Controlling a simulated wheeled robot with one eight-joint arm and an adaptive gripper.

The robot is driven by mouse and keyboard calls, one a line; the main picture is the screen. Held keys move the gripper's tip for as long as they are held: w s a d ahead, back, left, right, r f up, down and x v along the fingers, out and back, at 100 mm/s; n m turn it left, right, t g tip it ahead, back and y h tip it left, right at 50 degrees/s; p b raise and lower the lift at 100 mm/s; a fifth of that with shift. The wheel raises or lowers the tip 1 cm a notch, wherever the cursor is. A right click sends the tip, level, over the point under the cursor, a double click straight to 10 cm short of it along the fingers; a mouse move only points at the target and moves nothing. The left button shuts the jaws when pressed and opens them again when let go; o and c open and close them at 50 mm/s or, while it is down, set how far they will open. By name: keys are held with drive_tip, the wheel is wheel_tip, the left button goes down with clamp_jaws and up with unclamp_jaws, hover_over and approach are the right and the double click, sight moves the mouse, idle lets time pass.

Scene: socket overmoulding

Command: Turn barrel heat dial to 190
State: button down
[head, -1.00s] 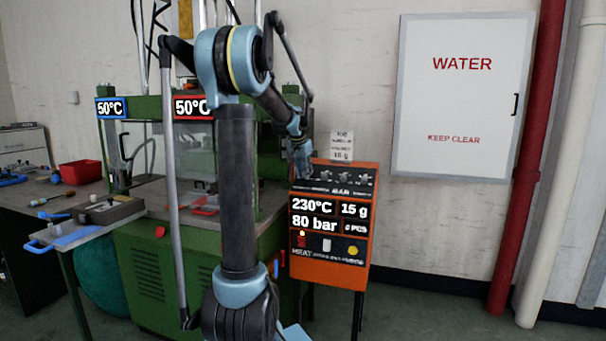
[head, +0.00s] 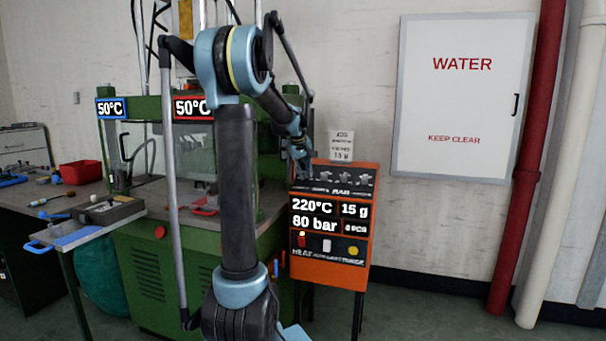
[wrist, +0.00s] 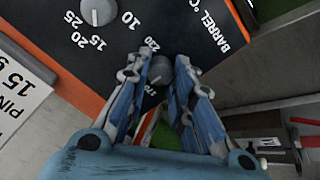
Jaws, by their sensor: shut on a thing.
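The barrel heat dial (wrist: 160,70) is a grey knob on the dark top panel of the orange control box, beside the label "BARREL °C". My gripper (wrist: 162,85) is shut on this dial in the wrist view, with one finger on each side of it. In the head view my gripper (head: 301,165) reaches the top left of the control box (head: 327,270). The barrel display (head: 312,206) on the box reads 220°C. Part of the dial's scale is hidden behind my fingers.
Another grey knob (wrist: 97,11) with marks 10, 15, 20 and 25 sits beside the dial. Other displays read 15 g and 80 bar. The green press (head: 150,260) stands left of the box. A white WATER cabinet (head: 460,100) hangs on the wall at right.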

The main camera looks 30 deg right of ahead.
drive_tip(key=shift+w+a+n, duration=0.1)
drive_tip(key=shift+n, duration=0.7)
drive_tip(key=c, duration=1.4)
unclamp_jaws()
drive_tip(key=v, duration=1.2)
drive_tip(key=shift+f, duration=0.1)
